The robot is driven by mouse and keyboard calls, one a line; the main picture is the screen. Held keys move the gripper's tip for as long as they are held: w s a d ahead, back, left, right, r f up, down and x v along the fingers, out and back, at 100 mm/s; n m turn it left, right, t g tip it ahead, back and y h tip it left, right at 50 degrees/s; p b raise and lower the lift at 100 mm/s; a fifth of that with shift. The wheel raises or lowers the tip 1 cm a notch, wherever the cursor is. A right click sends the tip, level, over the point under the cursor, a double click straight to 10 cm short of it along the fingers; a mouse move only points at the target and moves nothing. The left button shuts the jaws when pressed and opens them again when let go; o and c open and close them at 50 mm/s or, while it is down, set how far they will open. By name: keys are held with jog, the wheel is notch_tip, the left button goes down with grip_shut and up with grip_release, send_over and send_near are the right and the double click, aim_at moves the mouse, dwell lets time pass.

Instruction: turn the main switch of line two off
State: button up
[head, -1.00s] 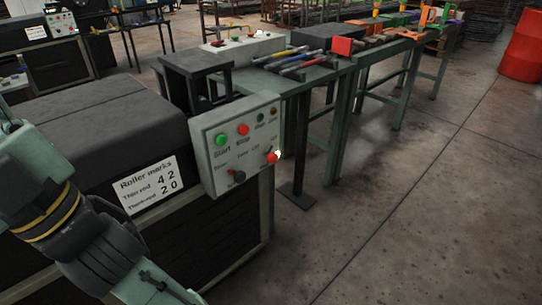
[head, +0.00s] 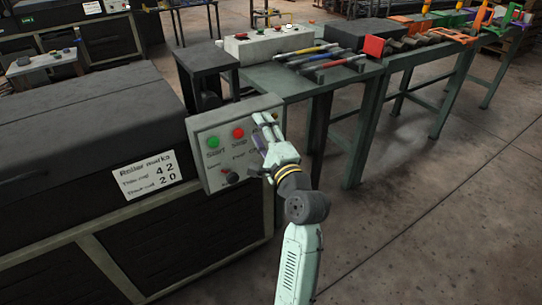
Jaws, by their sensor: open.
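A grey control box (head: 200,128) is fixed to the near corner of a dark machine. It carries a green Start button (head: 213,142), a red Stop button (head: 238,132) and a dark knob (head: 231,177) low down. My gripper (head: 264,126) is open in front of the box's right part, fingers toward its face. The red-handled switch on the lower right of the box is hidden behind my gripper. I cannot tell whether the fingers touch the box or the switch. No line number is readable on the box.
A green bench (head: 300,78) behind the box holds coloured-handled tools (head: 325,56) and another button box (head: 267,42). The floor to the right is clear.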

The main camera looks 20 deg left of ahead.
jog(key=s+d+f+m+g+p, duration=0.1)
jog(key=d+f+m, duration=0.4)
jog(key=f+m, duration=0.2)
jog(key=s+d+f+m+g, duration=0.1)
jog(key=d+f+m+g, duration=0.1)
jog(key=d+f+m, duration=0.35)
jog(key=shift+m, duration=0.85)
jog(key=x, duration=0.4)
jog(key=p+x, duration=0.1)
jog(key=x, duration=0.3)
jog(key=f+x, duration=0.1)
jog(key=x, duration=0.2)
jog(key=shift+a+p, duration=0.3)
jog(key=shift+a, duration=0.2)
jog(key=shift+c, duration=0.4)
jog(key=shift+s, duration=0.1)
jog(key=c, duration=1.1)
